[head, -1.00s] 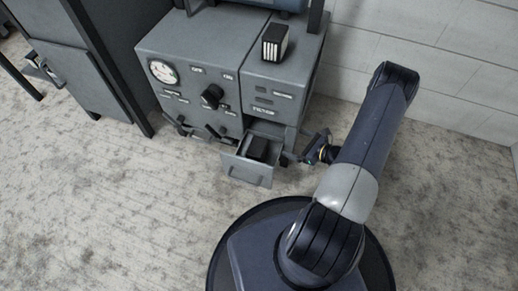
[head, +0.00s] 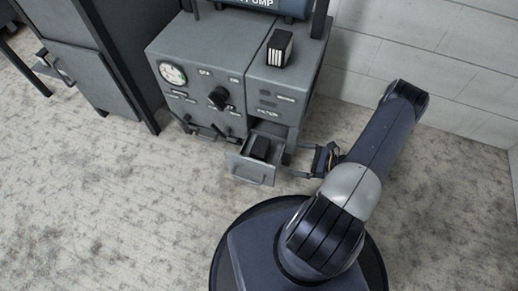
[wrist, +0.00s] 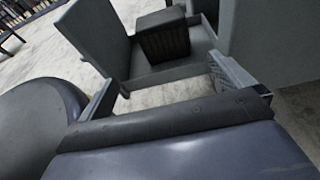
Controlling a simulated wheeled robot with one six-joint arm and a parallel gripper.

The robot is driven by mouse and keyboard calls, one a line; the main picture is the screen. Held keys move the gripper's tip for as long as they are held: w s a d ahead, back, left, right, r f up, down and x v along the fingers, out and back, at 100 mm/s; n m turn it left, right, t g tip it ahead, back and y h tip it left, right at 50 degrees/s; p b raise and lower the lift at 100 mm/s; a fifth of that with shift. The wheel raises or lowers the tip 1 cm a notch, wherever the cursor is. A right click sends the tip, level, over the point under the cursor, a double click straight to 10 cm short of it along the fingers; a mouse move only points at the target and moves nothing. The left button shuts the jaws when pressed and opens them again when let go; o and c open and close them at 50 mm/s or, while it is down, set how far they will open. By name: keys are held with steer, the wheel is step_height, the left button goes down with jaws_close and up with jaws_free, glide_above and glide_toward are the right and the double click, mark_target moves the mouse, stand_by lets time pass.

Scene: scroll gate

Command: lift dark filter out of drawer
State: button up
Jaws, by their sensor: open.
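The dark filter (head: 260,147) sits inside the pulled-out drawer (head: 249,173) low on the grey pump cabinet. In the wrist view the dark filter (wrist: 163,36) is a ribbed dark block, standing in the drawer (wrist: 92,32) beyond my fingers. My gripper (head: 291,164) is just right of the drawer in the head view, apart from the filter. In the wrist view my gripper (wrist: 165,88) is open, with its fingers spread left and right and nothing between them. The filter's lower part is hidden by the drawer wall.
A second filter with pale pleats (head: 278,48) stands on top of the pump cabinet (head: 205,70). The cabinet front carries a gauge (head: 172,73) and a dark knob (head: 218,98). A dark cabinet (head: 95,65) stands at left. The floor (head: 110,200) in front is clear.

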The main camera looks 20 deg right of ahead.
mark_target(267, 148)
steer(key=w+a, duration=0.2)
steer(key=w+a+b, duration=0.1)
steer(key=w+a, duration=0.1)
steer(key=a, duration=0.1)
steer(key=w+a+b, duration=0.1)
steer(key=w+a, duration=0.2)
steer(key=shift+a, duration=0.2)
steer(key=b+x, duration=0.1)
steer(key=x, duration=0.4)
steer(key=shift+f+b, duration=0.1)
steer(key=shift+b, duration=0.3)
steer(key=c, duration=1)
steer(key=shift+o, duration=0.2)
